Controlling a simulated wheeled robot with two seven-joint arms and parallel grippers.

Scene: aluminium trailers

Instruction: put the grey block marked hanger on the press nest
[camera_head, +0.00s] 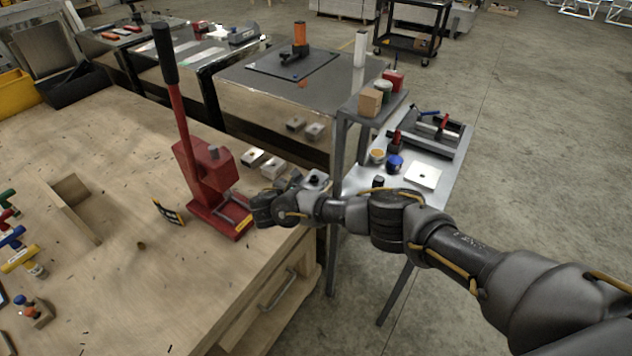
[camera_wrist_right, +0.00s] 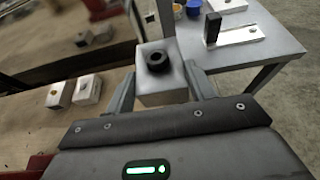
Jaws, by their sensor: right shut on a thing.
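My right gripper (camera_head: 306,184) is shut on a light grey block with a black round knob on top (camera_wrist_right: 162,88). In the right wrist view (camera_wrist_right: 160,90) a finger presses each side of the block. In the head view the block (camera_head: 316,178) shows only in part behind my wrist, and no marking can be read on it. The red press (camera_head: 205,172) stands on the wooden bench to the left of the gripper, its long lever upright. Its base (camera_head: 222,218) carries the nest area, partly hidden by my arm. The held block is apart from the press. My left gripper is not in view.
Two pale blocks (camera_head: 262,162) lie on the bench behind the press. A small yellow-black sign (camera_head: 168,212) stands left of the press. A metal side table (camera_head: 440,180) with cups, a white plate (camera_head: 422,175) and a tray stands at right.

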